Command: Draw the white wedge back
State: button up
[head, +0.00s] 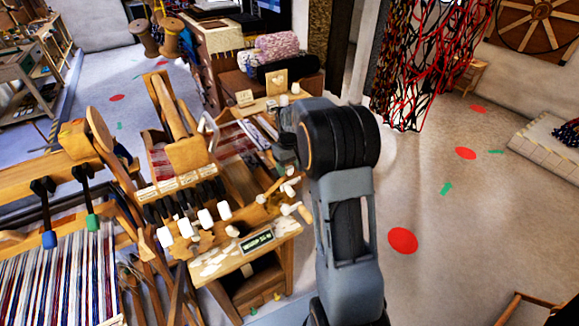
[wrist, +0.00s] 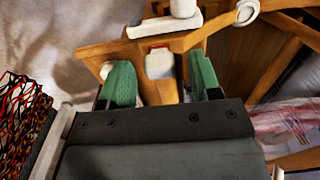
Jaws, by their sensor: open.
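In the wrist view, a small white piece with a red mark on top, which looks like the white wedge (wrist: 159,65), sits at a wooden beam (wrist: 120,48) of the loom. My gripper (wrist: 161,80) is open, its two green fingers apart on the left and right of the white piece. I see no contact between fingers and piece, and its lower part is unclear against the wood. In the head view my gripper (head: 283,155) is at the right side of the wooden loom, partly hidden by my arm. The wedge cannot be made out for sure there.
A white block with a cylinder (wrist: 182,10) stands on the beam just beyond. Several white-ended levers (head: 207,217) line the loom's front, above a small dark label (head: 256,240). Red and black netting (head: 425,60) hangs at the back right. The floor (head: 450,230) on the right is open.

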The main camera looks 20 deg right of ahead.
jog(key=shift+f, duration=0.25)
jog(key=shift+c, duration=0.2)
jog(key=shift+r, duration=0.1)
grip_shut()
